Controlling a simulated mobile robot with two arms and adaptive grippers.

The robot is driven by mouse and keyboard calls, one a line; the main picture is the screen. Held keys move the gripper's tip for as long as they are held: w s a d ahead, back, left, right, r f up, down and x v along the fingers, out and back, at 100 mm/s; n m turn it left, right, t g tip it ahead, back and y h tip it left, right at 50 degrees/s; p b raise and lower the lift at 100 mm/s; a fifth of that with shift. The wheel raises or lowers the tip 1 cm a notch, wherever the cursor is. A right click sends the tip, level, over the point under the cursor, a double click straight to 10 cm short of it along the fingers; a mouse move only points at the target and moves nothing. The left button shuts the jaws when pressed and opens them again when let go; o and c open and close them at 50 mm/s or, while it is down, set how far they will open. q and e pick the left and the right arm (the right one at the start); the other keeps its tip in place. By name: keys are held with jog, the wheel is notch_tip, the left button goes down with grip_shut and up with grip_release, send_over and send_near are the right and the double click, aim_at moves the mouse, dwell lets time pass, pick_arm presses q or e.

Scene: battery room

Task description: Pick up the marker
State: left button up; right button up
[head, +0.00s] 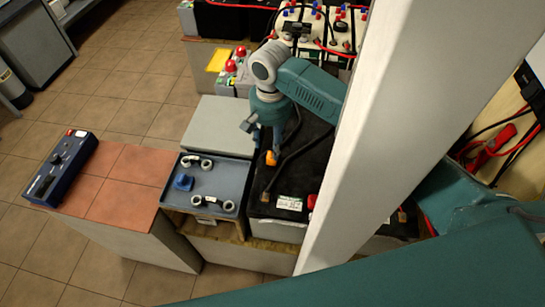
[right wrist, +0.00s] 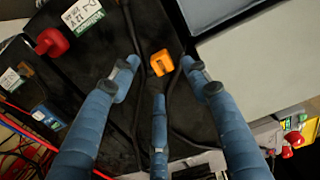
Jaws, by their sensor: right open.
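A small orange block (head: 271,158), which I take to be the marker, lies on the top of a black battery (head: 290,177). It also shows in the right wrist view (right wrist: 161,62), beside a black cable. My right gripper (head: 263,138) is above the battery with its fingers pointing down. In the right wrist view my right gripper (right wrist: 163,84) has its three blue fingers spread, with nothing between them. The orange block shows just beyond the fingertips, between the two outer ones; contact cannot be made out. My left gripper is not in view.
Black cables (right wrist: 135,70) run across the battery beside the block. A red terminal cap (right wrist: 51,42) stands on the battery. A grey tray (head: 213,167) with clamps and a blue piece is at the left. A pale post (head: 385,110) hides part of my right arm.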

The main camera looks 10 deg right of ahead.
notch_tip(320, 180, down, 6)
jog(key=shift+w+d+r, duration=0.1)
jog(key=shift+w, duration=0.05)
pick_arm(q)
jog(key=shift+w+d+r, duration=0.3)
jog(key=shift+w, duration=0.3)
pick_arm(e)
jog(key=c, duration=0.9)
